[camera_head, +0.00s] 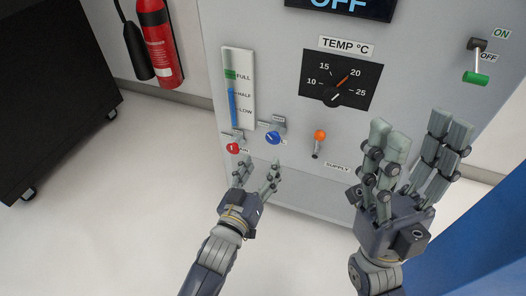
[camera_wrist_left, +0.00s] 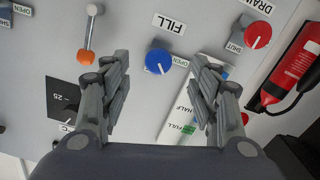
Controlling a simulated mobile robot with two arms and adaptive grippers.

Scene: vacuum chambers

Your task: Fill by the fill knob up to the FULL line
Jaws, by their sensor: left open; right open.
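The blue fill knob (camera_head: 273,137) sits on the grey panel, right of the level gauge; it also shows in the left wrist view (camera_wrist_left: 158,61) under a FILL label. The level gauge (camera_head: 249,88) has a blue column reaching above HALF and a green mark at FULL. My left gripper (camera_head: 258,172) is open and empty, just below the knob and apart from it; in the wrist view the knob lies between and beyond its fingers. My right gripper (camera_head: 413,138) is open and empty, in front of the panel's right part.
The red drain knob (camera_head: 233,148) is close left of the fill knob. An orange-tipped supply lever (camera_head: 319,136) is to its right. A temperature dial (camera_head: 341,80) and a green-handled switch (camera_head: 475,77) are higher up. A fire extinguisher (camera_head: 160,45) hangs at left.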

